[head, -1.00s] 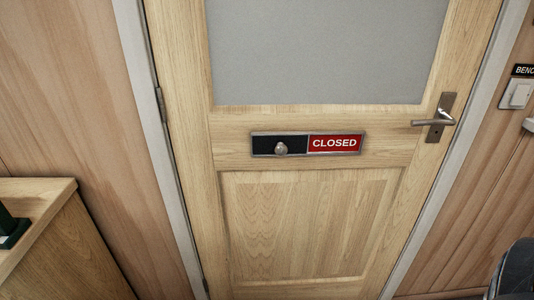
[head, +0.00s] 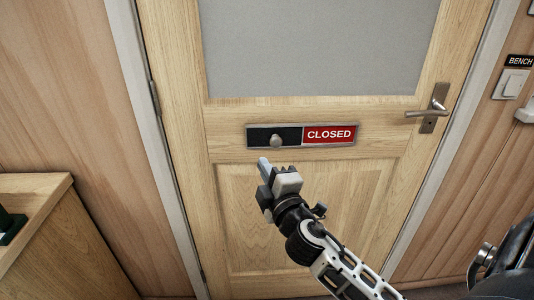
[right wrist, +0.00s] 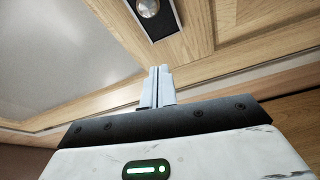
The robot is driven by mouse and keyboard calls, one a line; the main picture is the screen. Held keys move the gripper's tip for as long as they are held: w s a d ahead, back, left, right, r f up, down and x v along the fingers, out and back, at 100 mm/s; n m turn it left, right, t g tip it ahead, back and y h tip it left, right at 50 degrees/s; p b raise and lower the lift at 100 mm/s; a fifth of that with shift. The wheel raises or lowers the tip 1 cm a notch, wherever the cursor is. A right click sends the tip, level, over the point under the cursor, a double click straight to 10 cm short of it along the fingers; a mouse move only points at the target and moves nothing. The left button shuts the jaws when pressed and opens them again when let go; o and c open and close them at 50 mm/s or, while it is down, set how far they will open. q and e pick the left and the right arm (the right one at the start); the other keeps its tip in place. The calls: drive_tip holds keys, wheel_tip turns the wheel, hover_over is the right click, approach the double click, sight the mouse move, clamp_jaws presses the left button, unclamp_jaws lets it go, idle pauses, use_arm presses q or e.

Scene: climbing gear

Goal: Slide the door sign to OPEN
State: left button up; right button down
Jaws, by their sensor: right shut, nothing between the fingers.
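The door sign (head: 329,134) is a flat framed strip on the wooden door. It shows CLOSED in white on red in its right half. Its left half is a black slider with a round metal knob (head: 275,141). The knob also shows at the top of the right wrist view (right wrist: 148,8). My right gripper (head: 263,163) is shut and empty, a little below and left of the knob in the head view, apart from it. In the right wrist view its fingers (right wrist: 157,84) are together, with the knob beyond their tips. My left gripper is not in view.
The door has a grey glass pane (head: 310,45) above the sign and a lever handle (head: 428,113) at the right. A wooden cabinet (head: 60,230) stands at the lower left. A light switch (head: 511,84) under a BENCH label is at the far right.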

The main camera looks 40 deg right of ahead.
sight(260, 135)
drive_tip(key=x, duration=0.3)
drive_tip(key=p+x, duration=0.1)
drive_tip(key=x, duration=0.5)
drive_tip(key=shift+w+d, duration=0.25)
drive_tip(key=shift+d, duration=0.1)
drive_tip(key=shift+s+d+f, duration=0.2)
drive_tip(key=shift+s+d, duration=0.3)
drive_tip(key=shift+d, duration=0.2)
drive_tip(key=shift+s+d+f, duration=0.25)
drive_tip(key=shift+s+d, duration=0.2)
drive_tip(key=shift+d, duration=0.2)
